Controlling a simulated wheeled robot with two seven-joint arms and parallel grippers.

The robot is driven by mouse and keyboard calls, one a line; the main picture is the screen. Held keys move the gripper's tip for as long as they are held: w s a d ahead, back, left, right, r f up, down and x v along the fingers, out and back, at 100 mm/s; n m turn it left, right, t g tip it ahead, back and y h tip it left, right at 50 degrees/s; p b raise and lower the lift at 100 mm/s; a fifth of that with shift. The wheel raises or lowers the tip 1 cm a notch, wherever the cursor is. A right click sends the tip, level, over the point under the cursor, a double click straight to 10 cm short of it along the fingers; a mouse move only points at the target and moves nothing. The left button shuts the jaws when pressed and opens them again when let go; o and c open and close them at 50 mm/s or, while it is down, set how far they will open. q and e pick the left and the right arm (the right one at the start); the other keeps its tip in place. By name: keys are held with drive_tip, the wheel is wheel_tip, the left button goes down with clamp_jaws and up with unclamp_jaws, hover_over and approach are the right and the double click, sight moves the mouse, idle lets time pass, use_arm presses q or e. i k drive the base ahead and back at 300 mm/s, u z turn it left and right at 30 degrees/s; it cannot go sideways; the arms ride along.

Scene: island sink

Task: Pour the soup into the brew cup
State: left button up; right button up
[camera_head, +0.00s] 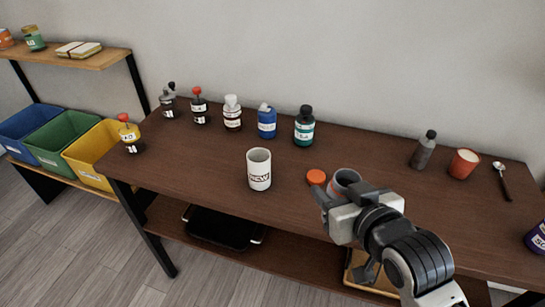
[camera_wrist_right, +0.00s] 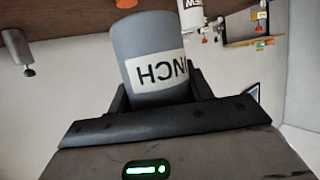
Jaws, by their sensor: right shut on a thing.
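The brew cup (camera_head: 259,169) is a white mug with dark lettering, upright near the middle of the counter. Its lower part also shows in the wrist view (camera_wrist_right: 190,14). My right gripper (camera_head: 339,198) is shut on a grey soup container (camera_head: 345,178), whose open rim faces up in the head view. In the wrist view the container (camera_wrist_right: 148,45) sits between the fingers with a white label ending in "NCH". It is to the right of the brew cup and apart from it. The soup inside cannot be made out. My left gripper is not in view.
An orange lid (camera_head: 316,177) lies between cup and container. Several bottles, including a blue one (camera_head: 267,122) and a green-black one (camera_head: 304,127), line the back. Counter left of the cup is clear.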

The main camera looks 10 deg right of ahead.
sight(259, 159)
drive_tip(key=z, duration=0.05)
drive_tip(key=k, duration=1.05)
drive_tip(key=u, duration=1.05)
drive_tip(key=i, duration=0.9)
drive_tip(key=z, duration=0.5)
drive_tip(key=i, duration=0.7)
drive_tip(key=z, duration=0.5)
